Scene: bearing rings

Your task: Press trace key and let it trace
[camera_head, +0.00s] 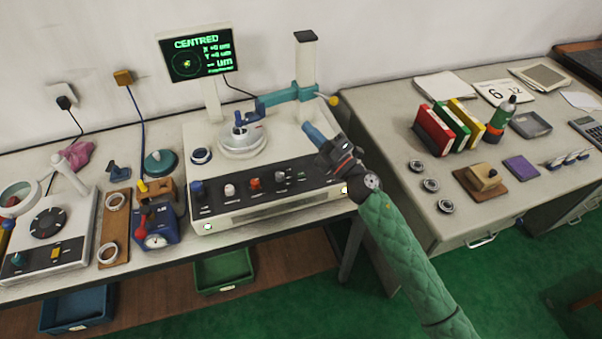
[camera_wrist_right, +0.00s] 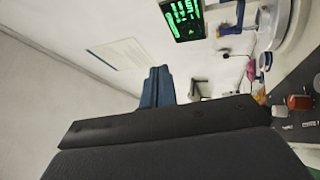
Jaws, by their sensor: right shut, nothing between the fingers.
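The roundness instrument (camera_head: 185,140) has a front panel (camera_head: 265,188) with a blue knob (camera_head: 197,188), a white knob (camera_head: 230,190), a red knob (camera_head: 254,184) and small keys (camera_head: 297,177) at its right. I cannot read which key is trace. Its screen (camera_head: 195,55) shows "CENTRED", X and Y at +0 um and dashes for the last value. My right gripper (camera_head: 312,132) is shut and empty, above the right part of the instrument, apart from the panel. Its blue fingers (camera_wrist_right: 157,87) also show in the right wrist view. My left gripper is out of view.
A round table (camera_head: 242,143) stands under the teal probe arm (camera_head: 285,96) and column (camera_head: 305,60), close left of my right gripper. Books (camera_head: 434,130) and rings (camera_head: 431,185) are on the right desk.

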